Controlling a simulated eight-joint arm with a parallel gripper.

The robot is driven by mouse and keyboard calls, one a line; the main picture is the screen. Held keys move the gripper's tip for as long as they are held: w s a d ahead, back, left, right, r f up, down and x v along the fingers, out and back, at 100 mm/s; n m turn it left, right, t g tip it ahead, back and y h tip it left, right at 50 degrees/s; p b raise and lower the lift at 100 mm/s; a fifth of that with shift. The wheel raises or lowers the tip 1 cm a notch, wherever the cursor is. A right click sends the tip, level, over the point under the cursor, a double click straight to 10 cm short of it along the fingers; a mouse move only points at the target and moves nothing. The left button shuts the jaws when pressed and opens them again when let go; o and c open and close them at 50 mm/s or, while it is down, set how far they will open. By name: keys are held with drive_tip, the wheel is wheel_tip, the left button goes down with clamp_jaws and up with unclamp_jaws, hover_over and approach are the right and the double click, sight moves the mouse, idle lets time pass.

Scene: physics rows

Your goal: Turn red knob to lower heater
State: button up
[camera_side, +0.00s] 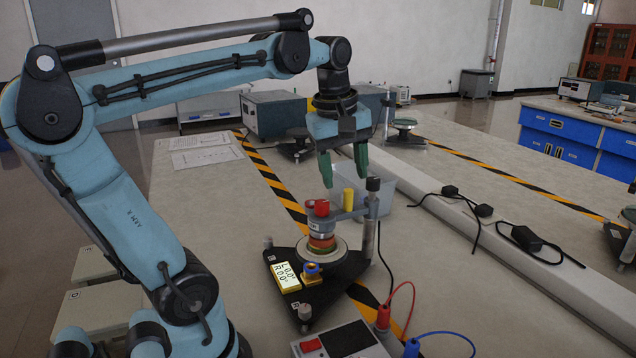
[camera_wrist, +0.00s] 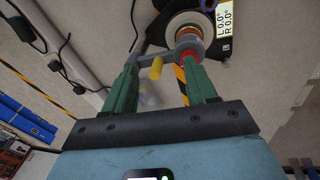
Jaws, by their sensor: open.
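The red knob (camera_side: 321,208) is a short upright cylinder on top of the black-based apparatus (camera_side: 340,275). In the wrist view the red knob (camera_wrist: 190,54) shows only partly, behind the tip of the right finger. A yellow knob (camera_side: 349,198) stands beside it on the same grey arm, and in the wrist view this yellow knob (camera_wrist: 156,68) appears between the fingers. My gripper (camera_side: 345,184) points down with its two green fingers apart and empty. Its tips are close above the knobs; I cannot tell whether they touch. The wrist view also shows my gripper (camera_wrist: 161,68) open.
A display (camera_side: 285,275) reads L 0.0°, R 0.0°. A clear box (camera_side: 400,188) is behind. A control box (camera_side: 345,342) with red and blue cables sits in front.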

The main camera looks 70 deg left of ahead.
sight(322, 202)
drive_tip(key=s+a+r+n+g, duration=0.2)
drive_tip(key=a+r+n, duration=0.3)
drive_tip(key=n, duration=0.3)
drive_tip(key=shift+h, duration=0.4)
drive_tip(key=f, duration=1.2)
drive_tip(key=shift+d, duration=0.25)
drive_tip(key=c, duration=1.1)
drive_tip(key=shift+o, duration=0.2)
